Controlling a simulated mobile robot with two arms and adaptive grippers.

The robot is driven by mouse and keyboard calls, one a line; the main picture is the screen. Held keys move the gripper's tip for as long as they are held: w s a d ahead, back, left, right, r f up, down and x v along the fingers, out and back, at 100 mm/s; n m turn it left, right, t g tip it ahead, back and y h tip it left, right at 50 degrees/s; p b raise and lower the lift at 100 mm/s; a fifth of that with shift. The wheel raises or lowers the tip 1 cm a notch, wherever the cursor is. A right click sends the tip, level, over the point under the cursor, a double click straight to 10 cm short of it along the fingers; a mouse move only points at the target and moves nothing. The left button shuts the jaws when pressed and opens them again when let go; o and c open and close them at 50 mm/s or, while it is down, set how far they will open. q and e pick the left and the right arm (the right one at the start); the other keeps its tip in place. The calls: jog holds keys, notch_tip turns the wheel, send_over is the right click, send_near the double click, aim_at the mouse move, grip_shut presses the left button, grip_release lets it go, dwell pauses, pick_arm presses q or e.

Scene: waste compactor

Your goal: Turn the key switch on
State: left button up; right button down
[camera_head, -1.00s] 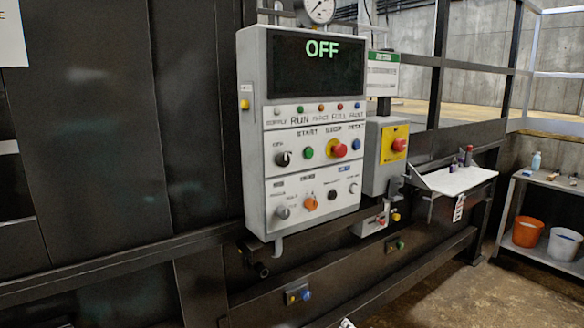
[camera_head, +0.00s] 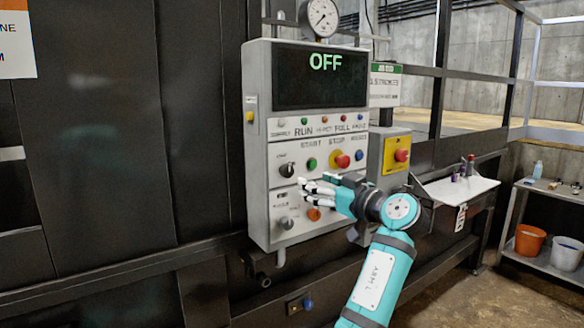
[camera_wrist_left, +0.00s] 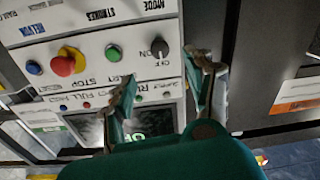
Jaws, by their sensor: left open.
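The control panel (camera_head: 257,150) has a display reading OFF. My left gripper (camera_head: 306,188) is open and empty in front of the panel, just below and right of the switch in the head view. In the left wrist view its fingers (camera_wrist_left: 160,70) stand apart, with the knob in line with the gap. I see no contact with it. My right gripper is not in view.
A green button (camera_head: 311,163) and a red stop button (camera_head: 342,160) sit right of the switch. An orange knob (camera_head: 314,214) and a grey knob (camera_head: 286,223) are below. A yellow-plated emergency stop box (camera_head: 391,157) and a white shelf (camera_head: 458,190) stand to the right.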

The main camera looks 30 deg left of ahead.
aim_at(290, 173)
pick_arm(q)
jog(key=p+x, duration=0.3)
jog(key=x, duration=0.6)
jog(key=shift+w+a+r, duration=0.1)
jog(key=shift+a, duration=0.15)
jog(key=shift+w+a+p, duration=0.15)
jog(key=shift+a+p, duration=0.15)
jog(key=shift+a, duration=0.1)
grip_shut()
